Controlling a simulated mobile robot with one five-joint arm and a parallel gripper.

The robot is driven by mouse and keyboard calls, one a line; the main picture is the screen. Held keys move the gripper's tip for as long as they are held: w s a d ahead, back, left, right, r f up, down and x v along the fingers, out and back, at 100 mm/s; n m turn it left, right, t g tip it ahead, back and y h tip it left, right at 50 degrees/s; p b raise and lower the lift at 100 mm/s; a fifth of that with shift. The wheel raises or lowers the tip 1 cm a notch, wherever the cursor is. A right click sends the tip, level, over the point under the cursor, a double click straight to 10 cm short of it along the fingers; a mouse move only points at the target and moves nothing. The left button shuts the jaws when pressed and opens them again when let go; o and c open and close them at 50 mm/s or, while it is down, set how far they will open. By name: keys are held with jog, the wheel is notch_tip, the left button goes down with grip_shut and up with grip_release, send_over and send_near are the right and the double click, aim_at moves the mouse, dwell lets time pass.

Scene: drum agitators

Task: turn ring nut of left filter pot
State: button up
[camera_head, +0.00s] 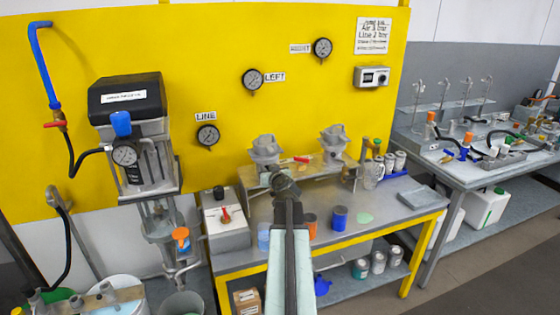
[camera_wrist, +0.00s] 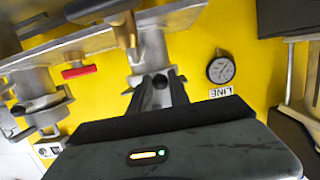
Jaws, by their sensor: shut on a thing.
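The left filter pot (camera_head: 264,149), grey metal with protruding lugs, is mounted on the shelf at the foot of the yellow panel. My gripper (camera_head: 279,178) is at its lower part and hides some of it. In the wrist view, which is upside down, my gripper (camera_wrist: 157,80) is shut at the left filter pot (camera_wrist: 152,48), on its ring nut as far as I can tell. The nut is mostly hidden between the fingers. The right filter pot (camera_head: 333,141) stands apart to the right; it also shows in the wrist view (camera_wrist: 40,110).
A red-handled valve (camera_head: 300,159) sits between the pots. The metal bench (camera_head: 385,222) below carries a control box (camera_head: 225,220), a blue can (camera_head: 339,218) and an orange can (camera_head: 310,224). Gauges (camera_head: 252,79) hang on the panel above. The bench's right front is fairly clear.

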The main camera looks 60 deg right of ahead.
jog(key=shift+w+a, duration=0.45)
jog(key=shift+w, duration=0.25)
jog(key=shift+w+a, duration=0.45)
jog(key=shift+w, duration=0.25)
jog(key=o, duration=1.5)
jog(key=shift+w, duration=0.15)
jog(key=shift+o, duration=0.3)
jog(key=p+v, duration=0.1)
jog(key=v, duration=0.6)
jog(key=shift+p, duration=0.3)
